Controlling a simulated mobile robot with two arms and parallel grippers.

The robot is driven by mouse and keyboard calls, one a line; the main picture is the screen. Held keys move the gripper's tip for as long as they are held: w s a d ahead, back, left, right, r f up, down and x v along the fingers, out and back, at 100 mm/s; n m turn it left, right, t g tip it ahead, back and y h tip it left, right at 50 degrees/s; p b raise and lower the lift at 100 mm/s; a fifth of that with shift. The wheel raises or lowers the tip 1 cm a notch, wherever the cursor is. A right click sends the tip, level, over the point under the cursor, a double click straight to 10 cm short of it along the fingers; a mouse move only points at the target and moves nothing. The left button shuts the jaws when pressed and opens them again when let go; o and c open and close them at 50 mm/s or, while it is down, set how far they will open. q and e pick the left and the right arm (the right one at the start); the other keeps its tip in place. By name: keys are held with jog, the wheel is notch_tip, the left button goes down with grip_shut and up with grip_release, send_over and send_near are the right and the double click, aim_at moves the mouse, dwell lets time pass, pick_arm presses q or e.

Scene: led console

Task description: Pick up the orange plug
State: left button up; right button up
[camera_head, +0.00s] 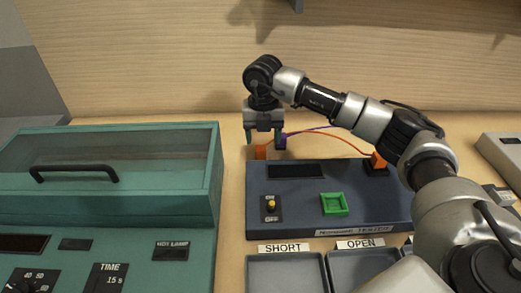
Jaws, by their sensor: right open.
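The orange plug (261,152) stands just behind the back left corner of the dark blue console (300,222). An orange cable runs from it to the right, toward an orange block (379,160) at the console's back right. My right gripper (263,138) points down above the plug. Its fingers are open, one to the left of the plug and one to the right, close to a purple plug (282,142). I cannot tell whether a finger touches either plug. My left gripper is not in view.
A teal machine with a clear lid and black handle (74,172) fills the left side. Grey trays labelled SHORT (286,275) and OPEN (361,266) lie in front of the console. The console carries a yellow switch (271,204) and a green square frame (334,204). A wooden wall stands behind.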

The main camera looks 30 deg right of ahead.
aim_at(261, 150)
jog(key=shift+f, duration=0.95)
jog(key=f, duration=0.1)
jog(key=f+p, duration=0.1)
jog(key=f, duration=0.3)
jog(key=shift+w+a, duration=0.15)
jog(key=shift+w, duration=0.1)
jog(key=shift+f, duration=0.25)
jog(key=shift+c, duration=0.4)
jog(key=c, duration=0.9)
jog(key=shift+r, duration=0.1)
